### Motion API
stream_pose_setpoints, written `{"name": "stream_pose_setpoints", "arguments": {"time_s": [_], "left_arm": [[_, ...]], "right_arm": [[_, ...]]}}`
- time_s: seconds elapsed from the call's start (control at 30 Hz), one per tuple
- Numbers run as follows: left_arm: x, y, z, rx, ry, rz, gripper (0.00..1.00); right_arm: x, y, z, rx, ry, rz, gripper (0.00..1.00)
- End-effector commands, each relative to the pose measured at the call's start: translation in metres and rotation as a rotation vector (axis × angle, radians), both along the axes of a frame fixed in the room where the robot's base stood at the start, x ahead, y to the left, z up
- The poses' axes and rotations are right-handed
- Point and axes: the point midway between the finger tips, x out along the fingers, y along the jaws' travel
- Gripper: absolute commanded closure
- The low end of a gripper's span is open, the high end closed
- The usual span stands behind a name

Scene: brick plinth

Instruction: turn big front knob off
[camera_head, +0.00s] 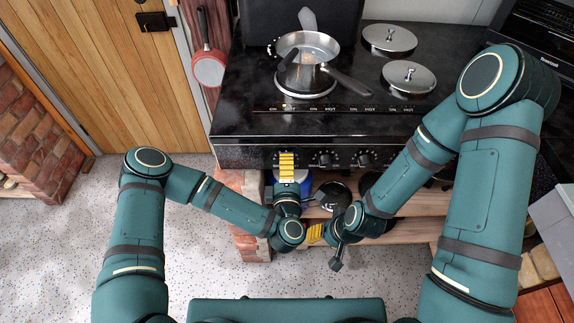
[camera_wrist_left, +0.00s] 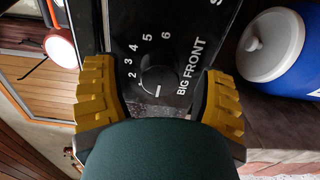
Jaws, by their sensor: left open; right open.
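The black big front knob (camera_wrist_left: 158,78) is in the left wrist view, beside its "BIG FRONT" label and an arc of numbers up to 6. A short white mark shows on the knob's lower part. My left gripper (camera_wrist_left: 160,72) is open, with one yellow finger on each side of the knob; I see no clear contact. In the head view my left gripper (camera_head: 287,163) is at the left end of the stove's front panel and hides the knob. My right gripper (camera_head: 317,233) is open and empty, low in front of the stove, away from the knobs.
The stove (camera_head: 240,110) has more knobs (camera_head: 325,158) to the right on its front panel. A blue and white container (camera_wrist_left: 290,60) stands below the panel. Speckled floor lies left.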

Motion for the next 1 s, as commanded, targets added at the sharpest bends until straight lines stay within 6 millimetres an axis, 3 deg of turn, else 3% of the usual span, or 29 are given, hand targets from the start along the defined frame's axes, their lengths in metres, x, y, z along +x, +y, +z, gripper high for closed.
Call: {"name": "stream_pose_setpoints", "arguments": {"time_s": [0.3, 0.43, 1.0], "left_arm": [[-0.048, 0.0, -0.002, -0.006, 0.007, 0.0, 0.29], [-0.06, 0.0, -0.002, -0.005, 0.007, -0.002, 0.29], [-0.071, 0.0, 0.001, -0.001, -0.001, -0.001, 0.29]], "right_arm": [[0.0, 0.0, 0.0, 0.0, 0.0, 0.0, 0.53], [0.0, 0.0, 0.0, 0.0, 0.0, 0.0, 0.53], [0.0, 0.0, 0.0, 0.0, 0.0, 0.0, 0.53]]}}
